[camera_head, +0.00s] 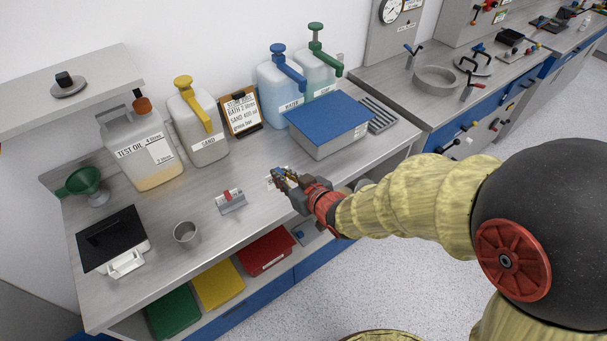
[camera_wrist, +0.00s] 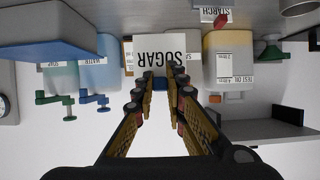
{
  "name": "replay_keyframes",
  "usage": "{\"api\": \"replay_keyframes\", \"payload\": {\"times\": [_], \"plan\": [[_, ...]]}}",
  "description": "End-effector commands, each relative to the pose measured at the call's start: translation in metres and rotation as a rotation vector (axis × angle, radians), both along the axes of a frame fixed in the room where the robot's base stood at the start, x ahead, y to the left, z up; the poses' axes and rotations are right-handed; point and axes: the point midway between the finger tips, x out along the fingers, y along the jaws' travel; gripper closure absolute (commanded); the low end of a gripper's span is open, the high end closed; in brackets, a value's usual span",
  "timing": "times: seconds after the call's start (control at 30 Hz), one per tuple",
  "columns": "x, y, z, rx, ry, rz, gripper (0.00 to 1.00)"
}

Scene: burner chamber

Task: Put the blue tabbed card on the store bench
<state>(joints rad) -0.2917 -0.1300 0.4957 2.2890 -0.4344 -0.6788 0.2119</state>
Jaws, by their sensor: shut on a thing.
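My gripper (camera_head: 283,178) is shut on the blue tab (camera_wrist: 159,84) of a white card (camera_wrist: 181,53). The card reads SUGAR and appears upside down in the wrist view. It hangs off the fingertips, which also show in the wrist view (camera_wrist: 160,90). In the head view the card is mostly hidden by the fingers. The gripper is over the front part of the near bench (camera_head: 252,168), to the right of a small card with a red tab (camera_head: 232,198). Whether the held card touches the bench top cannot be told.
Test oil (camera_head: 142,148) and sand (camera_head: 199,124) containers, blue and green pump bottles, a clipboard (camera_head: 241,111) and a blue-topped box (camera_head: 328,122) line the back. A metal cup (camera_head: 186,234) and black-topped device (camera_head: 111,239) stand left. Bare bench lies around the red-tabbed card.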

Motion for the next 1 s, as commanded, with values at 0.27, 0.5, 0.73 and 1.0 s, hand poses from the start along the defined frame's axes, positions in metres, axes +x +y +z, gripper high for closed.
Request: {"api": "replay_keyframes", "payload": {"times": [0.27,0.5,0.73,1.0], "plan": [[0.044,-0.013,-0.023,-0.002,0.004,0.001,1.0],[0.091,-0.026,-0.048,-0.002,0.004,0.003,1.0],[0.119,-0.034,-0.084,-0.002,0.004,0.004,1.0],[0.131,-0.038,-0.098,-0.002,0.002,0.004,1.0]]}}
